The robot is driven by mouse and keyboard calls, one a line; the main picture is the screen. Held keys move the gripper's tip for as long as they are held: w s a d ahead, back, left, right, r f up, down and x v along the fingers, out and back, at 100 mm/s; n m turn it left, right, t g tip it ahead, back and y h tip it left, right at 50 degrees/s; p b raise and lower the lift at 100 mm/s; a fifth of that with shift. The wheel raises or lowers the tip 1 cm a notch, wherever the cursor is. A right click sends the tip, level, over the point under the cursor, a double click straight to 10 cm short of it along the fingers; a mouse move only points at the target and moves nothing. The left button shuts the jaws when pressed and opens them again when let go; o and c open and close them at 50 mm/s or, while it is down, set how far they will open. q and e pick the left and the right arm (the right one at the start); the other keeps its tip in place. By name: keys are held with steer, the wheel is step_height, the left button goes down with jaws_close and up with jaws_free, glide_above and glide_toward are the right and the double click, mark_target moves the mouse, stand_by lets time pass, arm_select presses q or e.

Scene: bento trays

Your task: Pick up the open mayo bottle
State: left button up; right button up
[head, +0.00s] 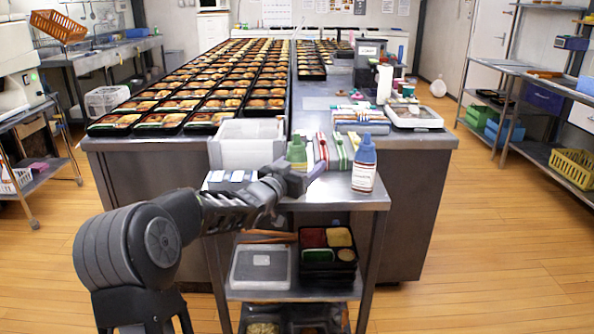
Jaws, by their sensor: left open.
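A bottle with a blue top and a white label (364,167) stands upright near the right edge of the small metal cart top (340,198). A green bottle (297,152) stands farther back, left of it. The labels are too small to read, so I cannot tell which one is the mayo or whether a cap is off. My left gripper (309,176) is over the cart top, in front of the green bottle and left of the blue-topped one. It is open, and I see nothing held in it. It hides the green bottle's lower part. My right gripper is not in view.
Several coloured packets (335,150) lie behind the gripper. Rows of bento trays (160,122) fill the long counter. The cart's lower shelf holds a filled bento tray (328,256).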

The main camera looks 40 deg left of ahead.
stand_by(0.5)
arm_select(q)
steer(key=c, duration=0.9)
steer(key=shift+r, duration=0.15)
step_height(320, 180, up, 10)
steer(key=p, duration=0.3)
